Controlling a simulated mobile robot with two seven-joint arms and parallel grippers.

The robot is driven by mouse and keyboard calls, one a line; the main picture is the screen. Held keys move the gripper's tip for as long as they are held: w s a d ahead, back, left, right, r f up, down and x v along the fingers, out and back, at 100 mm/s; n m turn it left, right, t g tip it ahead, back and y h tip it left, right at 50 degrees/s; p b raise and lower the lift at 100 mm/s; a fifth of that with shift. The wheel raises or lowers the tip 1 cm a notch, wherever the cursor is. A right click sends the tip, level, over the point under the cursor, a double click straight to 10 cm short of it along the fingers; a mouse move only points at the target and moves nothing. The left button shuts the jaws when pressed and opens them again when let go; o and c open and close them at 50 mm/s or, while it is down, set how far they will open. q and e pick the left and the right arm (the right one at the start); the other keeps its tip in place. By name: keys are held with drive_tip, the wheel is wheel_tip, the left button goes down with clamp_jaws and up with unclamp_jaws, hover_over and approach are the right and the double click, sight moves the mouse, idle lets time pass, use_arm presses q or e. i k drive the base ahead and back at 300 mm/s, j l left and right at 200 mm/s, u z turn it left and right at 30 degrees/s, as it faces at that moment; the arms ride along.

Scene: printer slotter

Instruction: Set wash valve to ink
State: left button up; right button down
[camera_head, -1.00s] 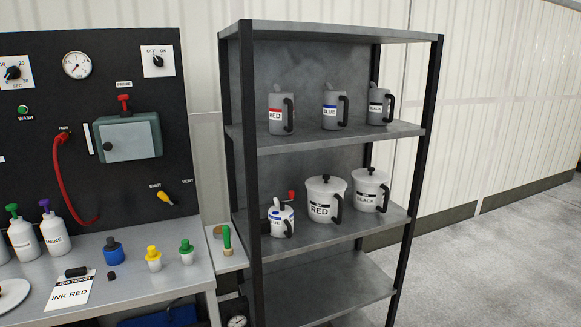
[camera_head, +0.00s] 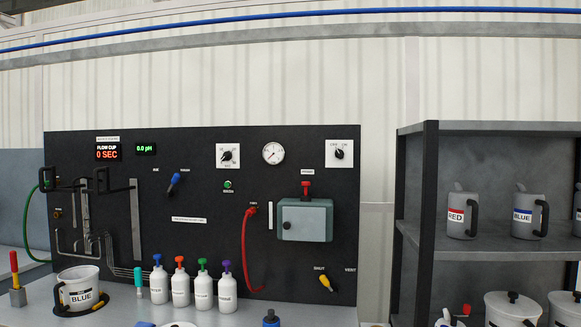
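A blue lever valve (camera_head: 174,184) is mounted on the black panel (camera_head: 330,150), left of centre. Small white labels sit above it on the left and right; they look like INK on the left and WASH on the right, but they are tiny. The blue handle leans up and to the right, toward the right label. Neither of my grippers shows in this view, and nothing touches the lever.
White bottles with coloured caps (camera_head: 202,292) stand below the valve. A red hose (camera_head: 246,250) and grey box (camera_head: 305,220) are to the right. A shelf (camera_head: 440,128) with pitchers stands at the far right. Space before the lever looks clear.

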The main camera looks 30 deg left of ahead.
sight(168, 194)
drive_tip(key=u, duration=1.75)
drive_tip(key=i+j, duration=0.5)
drive_tip(key=j, duration=0.25)
drive_tip(key=i+j+z, duration=0.1)
drive_tip(key=i+j, duration=0.4)
drive_tip(key=j, duration=0.2)
